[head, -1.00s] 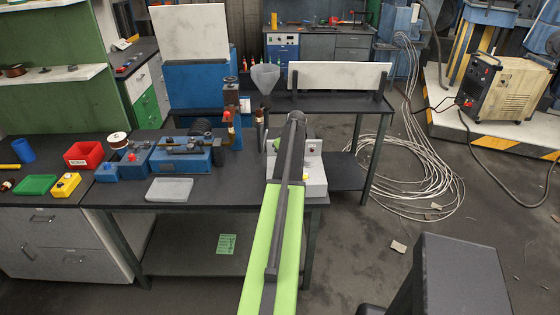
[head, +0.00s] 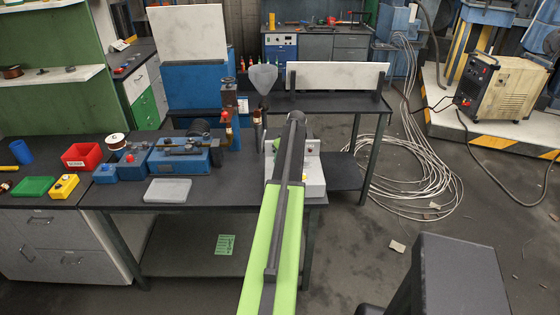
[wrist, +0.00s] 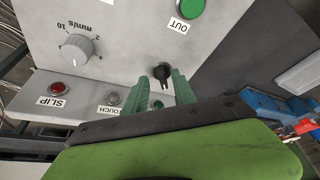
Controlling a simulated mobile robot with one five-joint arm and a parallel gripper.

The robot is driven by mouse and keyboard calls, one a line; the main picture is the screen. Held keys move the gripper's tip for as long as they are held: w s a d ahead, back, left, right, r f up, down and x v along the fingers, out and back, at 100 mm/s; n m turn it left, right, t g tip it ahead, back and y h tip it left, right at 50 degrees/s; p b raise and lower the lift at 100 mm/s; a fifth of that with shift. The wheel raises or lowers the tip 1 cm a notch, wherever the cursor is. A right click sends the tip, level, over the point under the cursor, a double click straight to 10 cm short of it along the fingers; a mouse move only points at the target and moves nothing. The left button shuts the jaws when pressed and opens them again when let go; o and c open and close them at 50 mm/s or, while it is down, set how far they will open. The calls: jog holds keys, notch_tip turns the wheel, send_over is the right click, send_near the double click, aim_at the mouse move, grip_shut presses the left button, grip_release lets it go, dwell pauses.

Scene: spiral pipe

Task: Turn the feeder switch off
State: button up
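The feeder is a light grey box (head: 313,177) on the workbench, partly hidden behind my arm in the head view. In the wrist view its panel (wrist: 125,50) fills the upper part. A small black switch knob (wrist: 162,73) stands on the panel below the green OUT button (wrist: 190,8). My gripper (wrist: 160,85) has its two green fingers apart, one on each side of the black knob. I cannot tell whether either finger touches it. In the head view the fingers are hidden.
The panel also has a grey speed dial (wrist: 76,47), a red SLIP lamp (wrist: 55,88) and a grey lamp (wrist: 113,98).

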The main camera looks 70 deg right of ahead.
jog(key=shift+r, duration=0.1)
jog(key=shift+a+r+p, duration=0.1)
jog(key=shift+r+p, duration=0.2)
jog(key=shift+p, duration=0.1)
jog(key=p+v, duration=1.5)
jog(key=v, duration=0.1)
jog(key=shift+s+r, duration=0.2)
jog(key=shift+r, duration=0.15)
